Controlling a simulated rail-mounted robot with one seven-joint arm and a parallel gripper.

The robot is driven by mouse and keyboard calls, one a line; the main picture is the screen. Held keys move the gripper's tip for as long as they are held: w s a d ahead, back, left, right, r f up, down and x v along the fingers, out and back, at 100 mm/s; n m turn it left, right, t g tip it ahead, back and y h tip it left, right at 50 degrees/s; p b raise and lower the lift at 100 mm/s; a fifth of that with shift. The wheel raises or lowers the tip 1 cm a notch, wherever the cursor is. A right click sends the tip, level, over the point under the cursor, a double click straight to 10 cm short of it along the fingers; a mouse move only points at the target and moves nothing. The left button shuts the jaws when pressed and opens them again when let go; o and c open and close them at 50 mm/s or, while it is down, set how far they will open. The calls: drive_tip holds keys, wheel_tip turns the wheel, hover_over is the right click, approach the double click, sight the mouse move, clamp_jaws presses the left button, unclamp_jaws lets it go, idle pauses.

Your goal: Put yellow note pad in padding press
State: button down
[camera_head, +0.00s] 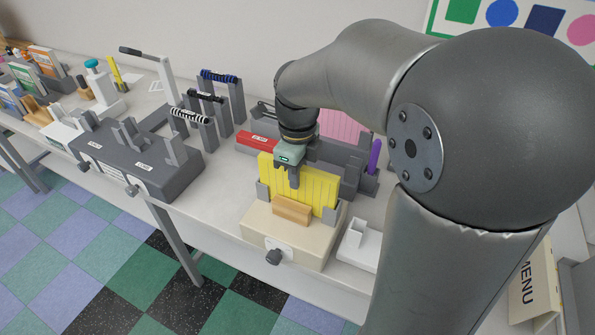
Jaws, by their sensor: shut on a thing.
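The yellow note pad (315,190) stands upright, its face marked with vertical lines. My gripper (294,180) comes down over its top edge and is shut on it. The pad is at a cream-coloured press (262,228) with grey side posts, a wooden block (291,210) and a dark front knob (274,257); this looks like the padding press. The pad is between the side posts, behind the wooden block. Its lower edge is hidden by the block, so I cannot tell whether it rests on the base.
A grey rack with a red item (258,140), a pink pad (345,127) and a purple item (374,157) stands close behind. A white holder (357,240) is at the right. A dark grey machine (150,175) and tall posts with coils (220,76) stand left.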

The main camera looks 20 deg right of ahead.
drive_tip(key=shift+f, duration=0.4)
drive_tip(key=c, duration=1.3)
unclamp_jaws()
drive_tip(key=shift+o, duration=0.2)
wheel_tip(320, 180, up, 18)
drive_tip(key=shift+f, duration=0.25)
drive_tip(key=s+f+n, duration=0.8)
drive_tip(key=f+n, duration=0.2)
drive_tip(key=n, duration=0.3)
drive_tip(key=s+f+n, duration=0.8)
drive_tip(key=f+n, duration=0.3)
drive_tip(key=n, duration=0.2)
drive_tip(key=shift+s+a+n, duration=0.15)
drive_tip(key=shift+s+n, duration=0.1)
drive_tip(key=shift+n, duration=0.05)
